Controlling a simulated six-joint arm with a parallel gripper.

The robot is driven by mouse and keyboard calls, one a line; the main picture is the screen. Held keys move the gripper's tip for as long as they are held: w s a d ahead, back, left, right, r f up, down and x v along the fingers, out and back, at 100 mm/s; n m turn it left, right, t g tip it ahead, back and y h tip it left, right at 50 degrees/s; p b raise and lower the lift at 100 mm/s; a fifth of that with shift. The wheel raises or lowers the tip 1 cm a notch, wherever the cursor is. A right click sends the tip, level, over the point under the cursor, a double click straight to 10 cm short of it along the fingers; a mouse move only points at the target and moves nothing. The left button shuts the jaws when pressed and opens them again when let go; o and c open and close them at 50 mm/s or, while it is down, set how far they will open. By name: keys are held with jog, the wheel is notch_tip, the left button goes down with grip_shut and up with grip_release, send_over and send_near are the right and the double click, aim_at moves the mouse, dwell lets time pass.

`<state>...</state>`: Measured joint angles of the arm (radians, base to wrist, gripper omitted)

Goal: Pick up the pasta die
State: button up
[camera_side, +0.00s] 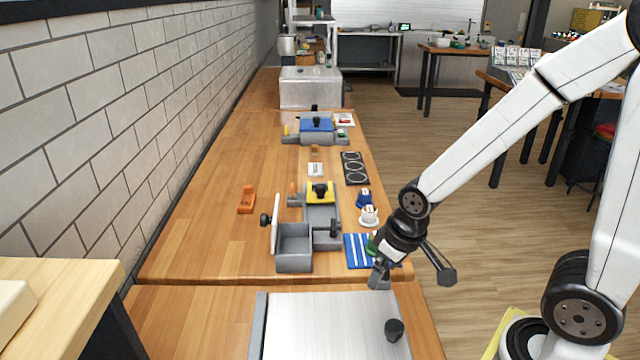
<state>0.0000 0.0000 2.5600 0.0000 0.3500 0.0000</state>
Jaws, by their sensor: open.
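I cannot tell for sure which object is the pasta die. Small candidates stand on the right side of the wooden table: a blue piece (363,199) with a white top, a white piece (368,216) just in front of it, and a green piece (371,244) on a blue-and-white striped mat (356,256). My gripper (379,276) is at the table's right front, pointing down beside the mat's front edge. Its jaws are small in this view and nothing shows held between them. It partly covers the mat and stands close to the green piece.
A grey fixture (294,250) with a white plate and black knobs stands left of the mat. A black tray with rings (354,168) and an orange block (246,200) lie farther back. A metal plate (330,325) with a black knob is in front.

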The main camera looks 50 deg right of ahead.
jog(key=shift+r, duration=0.15)
jog(key=shift+w+v, duration=0.55)
jog(key=shift+v, duration=1.9)
jog(key=w+d+m+t+y, duration=0.2)
jog(key=w+d+m+y, duration=0.4)
jog(key=w+d+m, duration=1)
jog(key=w+d+m+t, duration=0.3)
jog(key=d+m+t, duration=0.1)
jog(key=d+m, duration=0.45)
jog(key=w+d+m+t, duration=0.3)
jog(key=d+m+t, duration=0.1)
jog(key=d+m, duration=0.4)
jog(key=n, duration=0.2)
send_near(365, 198)
jog(key=w, duration=0.4)
jog(key=shift+w+d, duration=0.2)
jog(key=shift+w, duration=0.1)
jog(key=shift+f, duration=0.5)
jog(key=shift+w+a, duration=0.1)
